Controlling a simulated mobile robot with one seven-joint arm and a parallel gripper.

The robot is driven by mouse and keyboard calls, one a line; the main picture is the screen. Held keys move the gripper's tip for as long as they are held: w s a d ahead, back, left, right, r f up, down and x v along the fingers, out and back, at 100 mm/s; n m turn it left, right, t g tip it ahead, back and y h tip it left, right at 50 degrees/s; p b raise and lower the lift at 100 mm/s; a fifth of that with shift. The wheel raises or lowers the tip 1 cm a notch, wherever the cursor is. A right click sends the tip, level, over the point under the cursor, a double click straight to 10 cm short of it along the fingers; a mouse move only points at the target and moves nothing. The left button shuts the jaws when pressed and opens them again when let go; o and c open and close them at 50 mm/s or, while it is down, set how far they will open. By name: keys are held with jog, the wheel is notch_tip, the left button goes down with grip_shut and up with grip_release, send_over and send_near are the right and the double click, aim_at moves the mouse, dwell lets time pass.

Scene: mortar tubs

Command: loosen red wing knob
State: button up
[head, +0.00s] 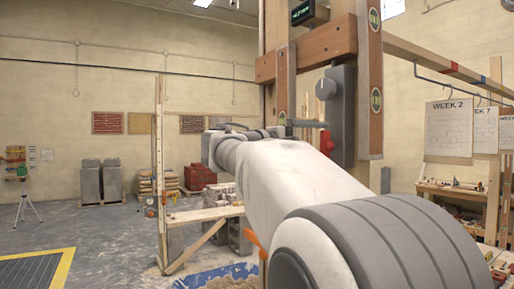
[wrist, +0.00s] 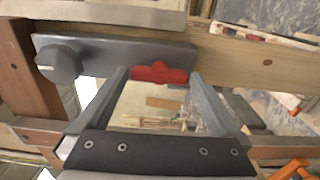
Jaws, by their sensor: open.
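The red wing knob (wrist: 160,73) sits at the lower edge of a grey housing (wrist: 115,52) in the wrist view. It also shows in the head view (head: 326,142), just right of my arm's far end. The housing, with a round grey dial (wrist: 60,62), is fixed against a wooden beam; it also shows in the head view (head: 341,110). My gripper (wrist: 158,77) is open, with one finger on each side of the red knob. Whether either finger touches it, I cannot tell. My arm hides much of the area below the knob in the head view.
Wooden posts with level vials (head: 375,100) stand around the housing, and a small green-lit display (head: 309,13) is above. Brick pallets (head: 200,177) and grey stacks (head: 90,183) stand far left on open floor. A workbench (head: 450,195) is at right.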

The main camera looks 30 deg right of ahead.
jog(key=s+a+b, duration=0.1)
jog(key=a+b, duration=0.1)
jog(key=a, duration=1.5)
jog(key=shift+s, duration=0.2)
jog(key=s+d+f+n+t+y, duration=0.1)
jog(key=s+d+f+n+y, duration=0.2)
jog(key=f, duration=0.5)
jog(key=s+f+t+y, duration=0.2)
jog(key=s+f+y, duration=0.15)
jog(key=f, duration=0.45)
jog(key=s+a+f+m+y, duration=0.1)
jog(key=s+a+f+y, duration=0.2)
jog(key=f, duration=0.4)
jog(key=s+a+f+m+t+y, duration=0.1)
jog(key=s+a+f+y, duration=0.3)
jog(key=f, duration=0.3)
jog(key=s+a+f+m+y, duration=0.2)
jog(key=s+a+f+y, duration=0.2)
jog(key=f, duration=0.3)
jog(key=shift+s+a+f, duration=0.2)
jog(key=shift+f, duration=0.05)
